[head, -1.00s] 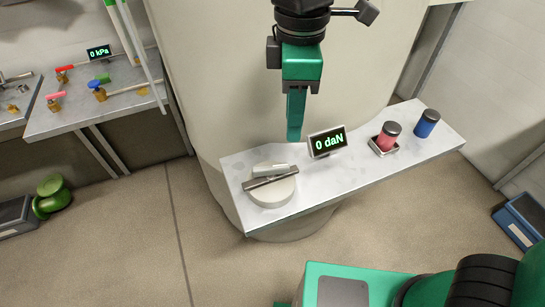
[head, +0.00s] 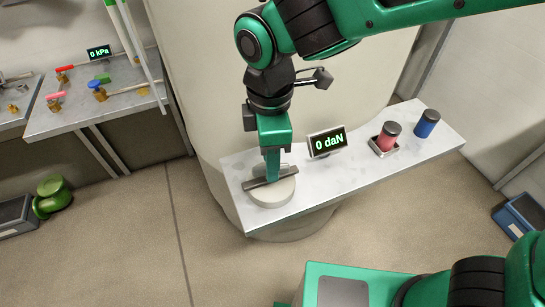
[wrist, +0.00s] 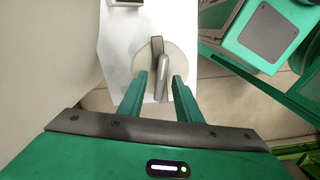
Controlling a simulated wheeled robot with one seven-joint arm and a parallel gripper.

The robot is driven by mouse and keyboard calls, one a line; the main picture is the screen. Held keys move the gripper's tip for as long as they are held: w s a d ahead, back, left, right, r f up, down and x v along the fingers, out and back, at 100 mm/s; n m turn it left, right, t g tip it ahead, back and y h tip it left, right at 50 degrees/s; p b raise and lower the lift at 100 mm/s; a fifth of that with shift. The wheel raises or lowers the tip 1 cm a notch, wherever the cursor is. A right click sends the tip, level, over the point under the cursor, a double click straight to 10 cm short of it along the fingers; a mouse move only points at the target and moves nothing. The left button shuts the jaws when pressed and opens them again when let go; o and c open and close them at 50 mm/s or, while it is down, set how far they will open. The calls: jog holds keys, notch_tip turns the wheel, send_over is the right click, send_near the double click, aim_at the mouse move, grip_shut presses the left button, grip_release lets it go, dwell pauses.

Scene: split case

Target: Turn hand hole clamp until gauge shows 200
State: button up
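The hand hole clamp is a round pale disc (head: 270,196) with a dark grey bar (head: 257,183) across its top, at the left end of the shelf. In the wrist view the disc (wrist: 184,60) shows with the dark bar (wrist: 157,47) and a lighter metal piece (wrist: 162,68) crossing it. My gripper (head: 273,178) points down over the clamp. In the wrist view my gripper (wrist: 161,76) is open, with one finger either side of the light piece and gaps on both sides. Contact cannot be told. The gauge (head: 328,142) reads 0 daN.
The grey shelf (head: 310,185) also holds a red jar (head: 388,138) in a small tray and a blue jar (head: 427,124) at the right. A pale round column (head: 190,60) stands behind. Another bench (head: 125,105) at left has valves and a 0 kPa display (head: 99,52).

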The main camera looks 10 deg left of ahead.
jog(key=shift+f, duration=0.35)
grip_shut()
jog(key=m, duration=0.5)
jog(key=shift+w+r+m, duration=0.1)
jog(key=shift+w+m, duration=0.05)
jog(key=shift+m, duration=0.15)
jog(key=m, duration=0.6)
jog(key=shift+w+m, duration=0.1)
jog(key=shift+m, duration=0.2)
dwell(0.4)
